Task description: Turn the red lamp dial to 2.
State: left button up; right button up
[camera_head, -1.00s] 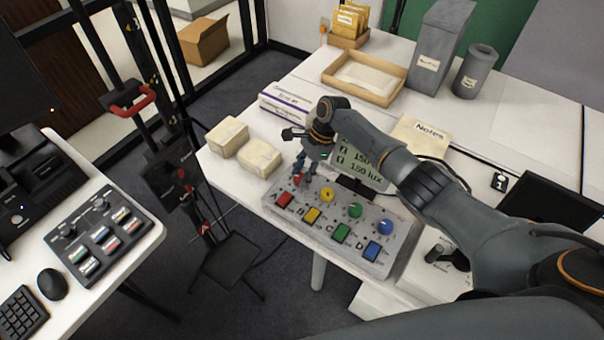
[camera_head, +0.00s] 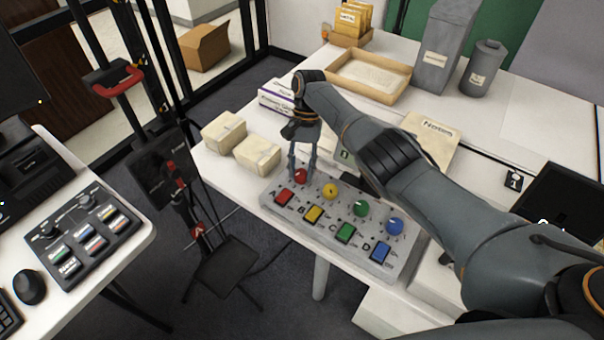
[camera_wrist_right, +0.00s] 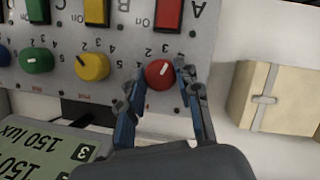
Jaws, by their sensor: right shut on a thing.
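The round red lamp dial (camera_head: 301,176) is at the left end of a row of coloured dials on the grey control panel (camera_head: 330,222). In the right wrist view the red dial (camera_wrist_right: 155,76) shows a short white mark tilted up and to the right; the small printed numbers lie above it. My right gripper (camera_head: 302,172) reaches down from above and is shut on the red dial. In the wrist view its two blue-grey fingers (camera_wrist_right: 158,88) stand on either side of the dial. My left gripper is not in view.
Yellow (camera_head: 330,191), green (camera_head: 361,208) and blue (camera_head: 395,226) dials continue the row, with coloured switches in front. Two wrapped blocks (camera_head: 257,154) stand left of the panel. A lux display (camera_wrist_right: 45,150), partly hidden by my arm in the head view, stands behind it.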

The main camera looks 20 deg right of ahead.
jog(key=n+b, duration=0.1)
jog(key=n, duration=0.1)
jog(key=n+h+b, duration=0.1)
jog(key=shift+a+f+n+g, duration=0.1)
jog(key=shift+f+n+g, duration=0.05)
jog(key=shift+n+g, duration=0.2)
jog(key=n+h, duration=0.1)
jog(key=n, duration=0.2)
jog(key=shift+a, duration=0.1)
jog(key=shift+r+n+h, duration=0.2)
jog(key=shift+n+h, duration=0.5)
jog(key=shift+n, duration=0.45)
pick_arm(q)
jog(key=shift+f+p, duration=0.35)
jog(key=shift+p, duration=0.65)
pick_arm(e)
jog(key=shift+a+n+t+h, duration=0.1)
jog(key=shift+n+t+h, duration=0.45)
jog(key=shift+n, duration=1.15)
jog(key=shift+f, duration=0.1)
jog(key=o, duration=1.1)
jog(key=shift+o, duration=0.2)
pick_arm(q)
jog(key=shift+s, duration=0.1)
